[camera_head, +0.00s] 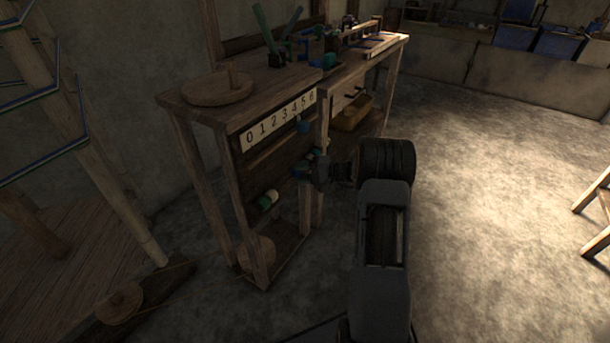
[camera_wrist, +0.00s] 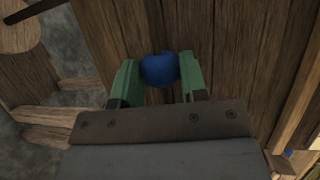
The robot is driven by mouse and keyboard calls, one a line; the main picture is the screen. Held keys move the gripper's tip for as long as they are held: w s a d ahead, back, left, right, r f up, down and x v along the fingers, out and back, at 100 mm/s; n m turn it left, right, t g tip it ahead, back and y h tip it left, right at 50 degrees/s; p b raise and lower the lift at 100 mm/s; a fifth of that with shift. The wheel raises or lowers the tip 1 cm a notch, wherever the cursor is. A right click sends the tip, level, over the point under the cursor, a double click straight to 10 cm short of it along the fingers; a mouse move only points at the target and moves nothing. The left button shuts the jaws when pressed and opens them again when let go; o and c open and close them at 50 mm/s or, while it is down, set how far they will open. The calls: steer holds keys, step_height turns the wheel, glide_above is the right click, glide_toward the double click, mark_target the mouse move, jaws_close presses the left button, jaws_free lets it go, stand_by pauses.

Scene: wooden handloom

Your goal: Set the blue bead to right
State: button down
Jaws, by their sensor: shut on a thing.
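In the wrist view, a round blue bead (camera_wrist: 159,69) sits between the two green fingers of my gripper (camera_wrist: 160,80), with wooden boards behind it. The gripper is shut on it. In the head view, my gripper (camera_head: 309,166) is at the loom's right front post, below the number strip (camera_head: 279,121). It is small and dark there, and its fingers partly hide what they hold. A blue round thing (camera_head: 303,126) also shows below the high-number end of the strip, above my gripper. I cannot tell how it relates to the held bead.
The wooden loom bench (camera_head: 196,101) carries a round wooden disc (camera_head: 218,88) on top. A yellowish box (camera_head: 351,113) is under the bench behind my gripper.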

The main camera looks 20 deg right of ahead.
steer(key=c, duration=0.6)
jaws_free()
steer(key=shift+c, duration=0.2)
steer(key=p+v, duration=0.3)
steer(key=v, duration=1.1)
